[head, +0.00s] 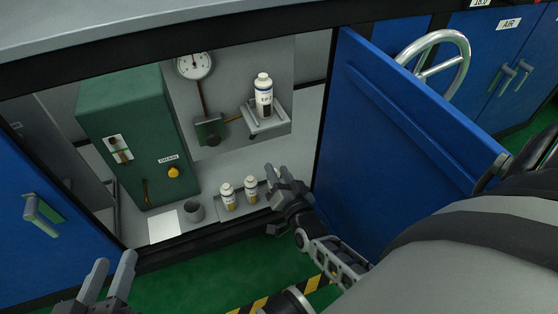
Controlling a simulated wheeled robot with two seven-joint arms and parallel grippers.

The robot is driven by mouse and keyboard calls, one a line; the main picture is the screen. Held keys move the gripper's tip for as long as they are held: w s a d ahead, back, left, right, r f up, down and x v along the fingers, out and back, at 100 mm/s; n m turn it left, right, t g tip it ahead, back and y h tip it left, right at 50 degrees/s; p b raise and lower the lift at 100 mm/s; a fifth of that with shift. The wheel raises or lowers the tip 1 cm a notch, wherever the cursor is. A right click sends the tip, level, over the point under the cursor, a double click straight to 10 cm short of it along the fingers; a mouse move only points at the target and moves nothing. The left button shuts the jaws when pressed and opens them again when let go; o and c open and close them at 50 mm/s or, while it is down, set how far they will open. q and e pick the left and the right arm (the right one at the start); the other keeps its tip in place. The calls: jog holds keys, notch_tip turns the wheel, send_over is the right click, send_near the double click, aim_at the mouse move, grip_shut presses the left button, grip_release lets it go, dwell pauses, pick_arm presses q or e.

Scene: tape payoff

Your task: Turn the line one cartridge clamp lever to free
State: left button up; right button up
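A white cartridge bottle (264,92) with a dark label stands upright on a small grey bracket (268,123) on the cabinet's back panel. A small dark piece at the bottle's left side may be the clamp lever; it is too small to tell its position. My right gripper (279,171) is inside the cabinet opening, below and right of the bracket and apart from it. Its fingers look parted and hold nothing. My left gripper (111,272) is at the bottom left, outside the cabinet, with its fingers apart and empty.
A green drain box (140,135) fills the left. A gauge (194,65) hangs above. The open blue door (375,150) bounds the right.

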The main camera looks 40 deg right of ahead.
jog(key=shift+s, duration=0.1)
